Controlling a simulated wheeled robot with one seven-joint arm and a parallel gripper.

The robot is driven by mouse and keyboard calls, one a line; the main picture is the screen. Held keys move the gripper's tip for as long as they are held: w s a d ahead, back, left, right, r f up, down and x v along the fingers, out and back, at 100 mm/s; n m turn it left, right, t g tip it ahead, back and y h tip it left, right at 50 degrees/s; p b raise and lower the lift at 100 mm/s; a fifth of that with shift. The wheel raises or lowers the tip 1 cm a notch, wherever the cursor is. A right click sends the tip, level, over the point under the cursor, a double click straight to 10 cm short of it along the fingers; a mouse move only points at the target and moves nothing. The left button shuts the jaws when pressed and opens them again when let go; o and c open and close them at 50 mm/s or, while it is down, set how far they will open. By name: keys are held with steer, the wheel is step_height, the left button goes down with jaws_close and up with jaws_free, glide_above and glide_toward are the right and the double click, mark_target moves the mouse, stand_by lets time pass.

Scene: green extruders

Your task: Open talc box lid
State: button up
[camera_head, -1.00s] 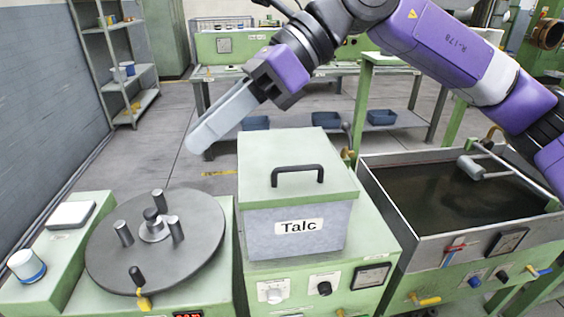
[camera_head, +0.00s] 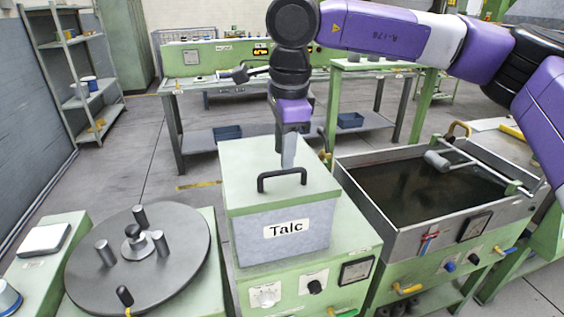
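The talc box (camera_head: 283,241) stands on a green machine, a grey box with a white "Talc" label. Its pale green lid (camera_head: 249,167) is on and closed. A black arched handle (camera_head: 282,174) stands on top of the lid. My gripper (camera_head: 288,163) points down just behind the handle, close above or at the lid; I cannot tell if it touches. Its fingers show as one grey shape from this side, so their opening is hidden.
A round dark plate with metal posts (camera_head: 139,259) lies left of the box. A dark liquid tank with a metal rim (camera_head: 385,225) is on the right. Control knobs and a gauge (camera_head: 357,270) sit on the machine's front. A green bench (camera_head: 200,79) stands behind.

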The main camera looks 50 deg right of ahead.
mark_target(283, 172)
steer(key=shift+w+d+f, duration=0.1)
steer(key=shift+w+f, duration=0.05)
steer(key=shift+f, duration=0.85)
steer(key=shift+w+d+f, duration=0.1)
steer(key=shift+w+f, duration=0.05)
steer(key=shift+f, duration=0.85)
jaws_close()
